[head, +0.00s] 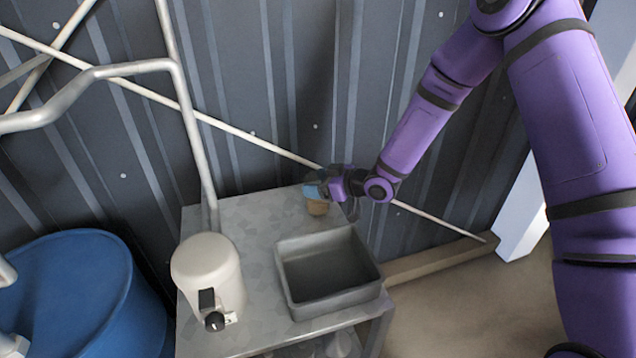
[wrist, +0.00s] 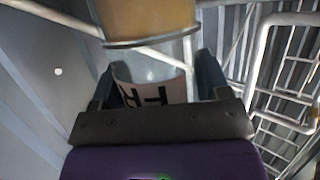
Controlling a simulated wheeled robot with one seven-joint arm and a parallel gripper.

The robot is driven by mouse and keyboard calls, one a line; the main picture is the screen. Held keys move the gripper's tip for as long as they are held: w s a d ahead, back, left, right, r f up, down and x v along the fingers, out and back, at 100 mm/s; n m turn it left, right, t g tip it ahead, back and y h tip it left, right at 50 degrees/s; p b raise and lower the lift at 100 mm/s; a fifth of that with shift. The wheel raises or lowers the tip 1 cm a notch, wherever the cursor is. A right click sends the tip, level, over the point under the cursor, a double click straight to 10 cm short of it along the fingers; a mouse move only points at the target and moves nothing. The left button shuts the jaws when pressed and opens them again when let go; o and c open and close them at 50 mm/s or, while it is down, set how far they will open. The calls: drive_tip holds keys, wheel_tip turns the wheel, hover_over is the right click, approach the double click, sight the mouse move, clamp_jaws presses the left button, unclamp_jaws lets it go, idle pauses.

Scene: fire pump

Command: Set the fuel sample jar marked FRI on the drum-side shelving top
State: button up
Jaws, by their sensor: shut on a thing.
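The fuel sample jar (wrist: 148,18) has amber contents, a clear band and a white label with black letters; "FR" can be read and the rest is hidden. My gripper (wrist: 157,78) is shut on the jar, with one finger on each side of the labelled part. In the head view the jar (head: 317,208) shows as a small brown shape under my gripper (head: 314,190), at the back of the grey shelving top (head: 245,212). I cannot tell whether its base touches the surface.
A grey open bin (head: 330,272) stands on the shelving top just in front of the jar. A cream canister (head: 207,272) stands at the left. A blue drum (head: 85,295) is beside the shelving. The back left of the top is clear; a corrugated wall (head: 270,90) and pipes rise behind.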

drive_tip(key=o, duration=1.5)
drive_tip(key=shift+s+d+r, duration=0.1)
drive_tip(key=shift+d, duration=0.05)
drive_tip(key=v, duration=1.1)
drive_tip(key=shift+s+d+r, duration=0.1)
drive_tip(key=shift+s+d, duration=0.05)
drive_tip(key=shift+d, duration=0.1)
